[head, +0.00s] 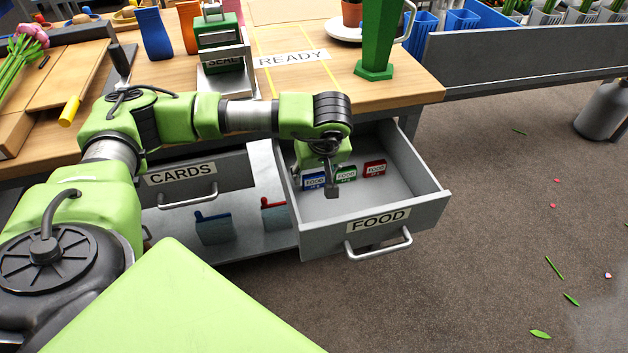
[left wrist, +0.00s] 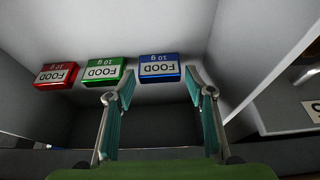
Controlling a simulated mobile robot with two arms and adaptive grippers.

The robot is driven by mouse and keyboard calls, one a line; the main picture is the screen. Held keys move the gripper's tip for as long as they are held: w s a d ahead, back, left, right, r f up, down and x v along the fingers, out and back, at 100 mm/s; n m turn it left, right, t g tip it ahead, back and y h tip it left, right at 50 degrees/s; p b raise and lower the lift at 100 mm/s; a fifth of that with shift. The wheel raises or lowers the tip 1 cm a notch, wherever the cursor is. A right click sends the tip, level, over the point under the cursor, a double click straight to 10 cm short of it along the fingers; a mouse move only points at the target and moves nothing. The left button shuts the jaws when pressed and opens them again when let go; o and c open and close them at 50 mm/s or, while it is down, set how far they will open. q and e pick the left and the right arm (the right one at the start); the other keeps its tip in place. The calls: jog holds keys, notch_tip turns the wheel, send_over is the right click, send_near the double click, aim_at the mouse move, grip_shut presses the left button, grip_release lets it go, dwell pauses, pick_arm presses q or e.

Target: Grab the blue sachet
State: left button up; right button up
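The blue sachet (head: 309,182) stands in the open FOOD drawer (head: 425,208), at the left of a row with a green sachet (head: 346,175) and a red sachet (head: 375,168). My left gripper (head: 331,188) is over the drawer, by the blue and green sachets, and partly covers them. In the left wrist view the gripper (left wrist: 160,90) is open, its two fingers wide apart with nothing between them. The blue sachet (left wrist: 159,67) is beyond the fingertips, nearer the right finger; the green sachet (left wrist: 104,70) is left of it. My right gripper is not in view.
The drawer walls stand close around the gripper. The workbench top (head: 420,88) lies behind the drawer, with a green vase (head: 377,45) near its edge. The CARDS drawer (head: 220,176) is to the left. The drawer floor right of the red sachet is clear.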

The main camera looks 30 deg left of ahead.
pick_arm(q)
jog(key=shift+c, duration=1.4)
jog(key=shift+r, duration=0.1)
